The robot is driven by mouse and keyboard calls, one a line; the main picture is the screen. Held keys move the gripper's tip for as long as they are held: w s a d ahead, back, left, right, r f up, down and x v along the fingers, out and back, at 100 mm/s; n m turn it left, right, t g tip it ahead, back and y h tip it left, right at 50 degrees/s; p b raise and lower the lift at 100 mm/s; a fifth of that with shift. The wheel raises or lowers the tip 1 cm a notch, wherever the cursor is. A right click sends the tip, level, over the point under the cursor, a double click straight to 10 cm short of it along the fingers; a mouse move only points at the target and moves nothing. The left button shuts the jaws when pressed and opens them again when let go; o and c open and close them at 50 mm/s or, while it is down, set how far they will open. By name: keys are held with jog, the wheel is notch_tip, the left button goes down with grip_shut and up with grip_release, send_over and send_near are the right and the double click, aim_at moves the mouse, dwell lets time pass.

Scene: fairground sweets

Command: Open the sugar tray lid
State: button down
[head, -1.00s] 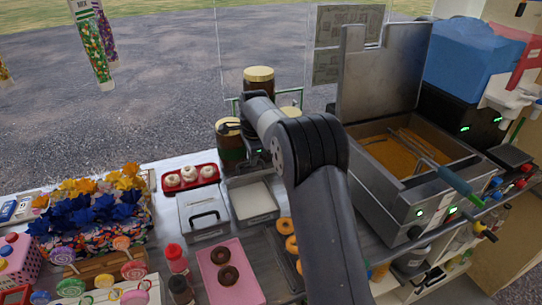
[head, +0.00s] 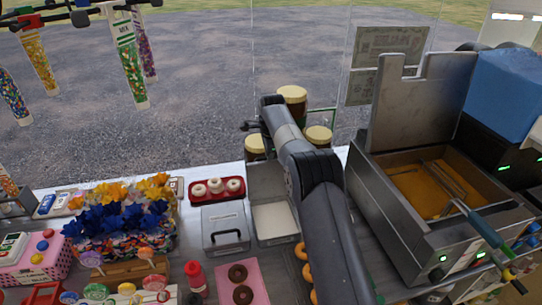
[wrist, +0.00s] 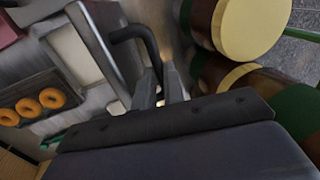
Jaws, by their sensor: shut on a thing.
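The sugar tray (head: 262,241) is a grey metal box with white sugar in it, left of my arm in the head view. Its lid (head: 266,178) stands raised at the tray's back edge. In the wrist view the lid (wrist: 104,50) shows as a grey panel beside the white sugar, with a dark bent handle (wrist: 135,38) on it. My gripper (wrist: 160,92) is shut on the handle, close to its end. In the head view the fingers cannot be made out behind the lid and arm.
Jars with yellow lids (head: 291,95) stand close behind the lid. A closed grey tray with a black handle (head: 225,238) is to its left, and a red tray of white doughnuts (head: 215,196) behind that. A large fryer (head: 440,190) stands to the right.

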jog(key=shift+x, duration=0.8)
jog(key=shift+w, duration=0.25)
jog(key=c, duration=1.6)
grip_release()
jog(key=shift+w+a+r, duration=0.1)
jog(key=shift+w, duration=0.1)
jog(key=shift+c, duration=0.2)
jog(key=shift+o, duration=0.7)
jog(key=shift+r, duration=0.2)
jog(key=v, duration=1)
jog(key=shift+r, duration=0.4)
